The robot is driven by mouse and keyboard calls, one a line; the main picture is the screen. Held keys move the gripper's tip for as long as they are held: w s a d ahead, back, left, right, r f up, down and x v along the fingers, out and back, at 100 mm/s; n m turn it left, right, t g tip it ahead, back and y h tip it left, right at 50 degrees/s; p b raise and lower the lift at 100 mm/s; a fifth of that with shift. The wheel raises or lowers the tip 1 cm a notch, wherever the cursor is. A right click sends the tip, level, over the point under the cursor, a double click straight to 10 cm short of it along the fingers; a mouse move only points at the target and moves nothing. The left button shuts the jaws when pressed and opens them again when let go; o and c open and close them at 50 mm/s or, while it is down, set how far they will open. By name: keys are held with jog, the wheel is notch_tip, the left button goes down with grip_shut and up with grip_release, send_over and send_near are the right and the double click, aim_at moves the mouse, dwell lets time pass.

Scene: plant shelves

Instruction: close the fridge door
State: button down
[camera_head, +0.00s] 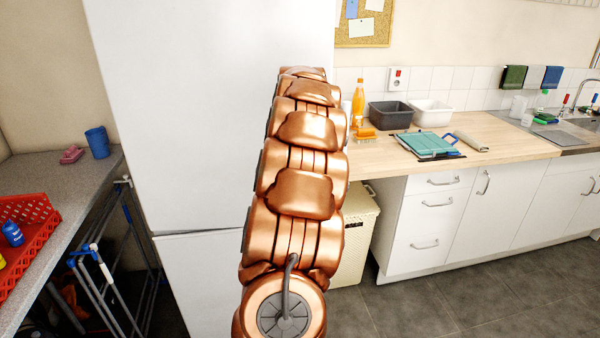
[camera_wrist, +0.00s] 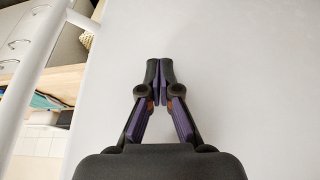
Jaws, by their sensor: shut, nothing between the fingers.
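The tall white fridge (camera_head: 190,110) stands upright in the middle of the head view, behind my copper-coloured arm. A dark horizontal seam parts its upper door from the lower door (camera_head: 195,275). My arm hides the right part of both doors. I cannot tell from here whether a door stands slightly ajar. In the wrist view, the white door surface (camera_wrist: 240,60) fills most of the picture, and a long white bar, apparently its handle (camera_wrist: 33,75), runs along the left. My gripper (camera_wrist: 160,65) is shut and empty in front of this surface; contact cannot be told.
A grey counter (camera_head: 60,180) on the left holds a red crate (camera_head: 40,225) and a blue cup (camera_head: 97,142). A cream bin (camera_head: 357,235) stands right of the fridge, beside white cabinets (camera_head: 432,215) with a wooden worktop. Grey floor (camera_head: 400,310) is clear at front right.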

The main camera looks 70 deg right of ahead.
jog(key=d, duration=0.1)
jog(key=w+d, duration=0.1)
jog(key=d, duration=0.1)
jog(key=shift+w, duration=0.3)
jog(key=shift+a+b, duration=0.1)
jog(key=shift+b, duration=0.2)
jog(key=s+a+r+b, duration=0.4)
jog(key=a+r+b, duration=0.1)
jog(key=r, duration=0.4)
jog(key=shift+s+a+r, duration=0.15)
jog(key=shift+s+a, duration=0.05)
jog(key=shift+a, duration=0.35)
dwell(0.6)
